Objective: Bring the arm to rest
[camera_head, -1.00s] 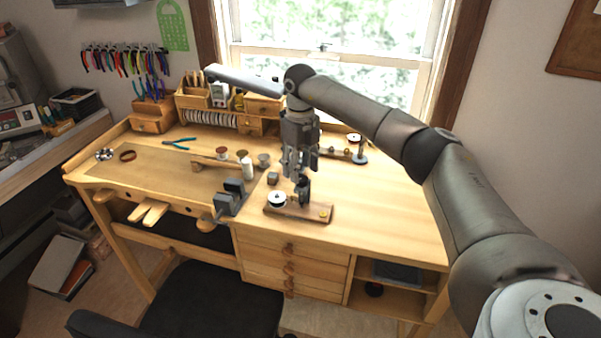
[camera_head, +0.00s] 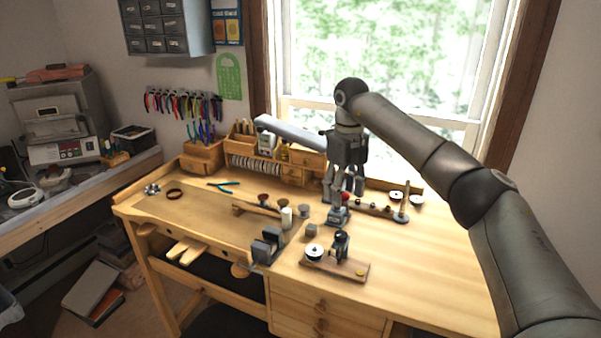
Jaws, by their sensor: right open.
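My right arm reaches in from the right side of the head view. Its dark grey right gripper (camera_head: 344,196) hangs pointing down over the back middle of the wooden workbench (camera_head: 430,245). The fingers are apart and nothing shows between them. A small blue-grey device with a red top (camera_head: 339,214) stands just below the fingertips in the picture; I cannot tell the gap between them. My left gripper is not in view.
A wooden stand with a dark tool and white disc (camera_head: 335,267) lies in front. A small vise (camera_head: 267,247) sits at the front edge. A wooden organizer (camera_head: 295,172) and a pale lamp bar (camera_head: 290,131) are behind. The bench's right part is clear.

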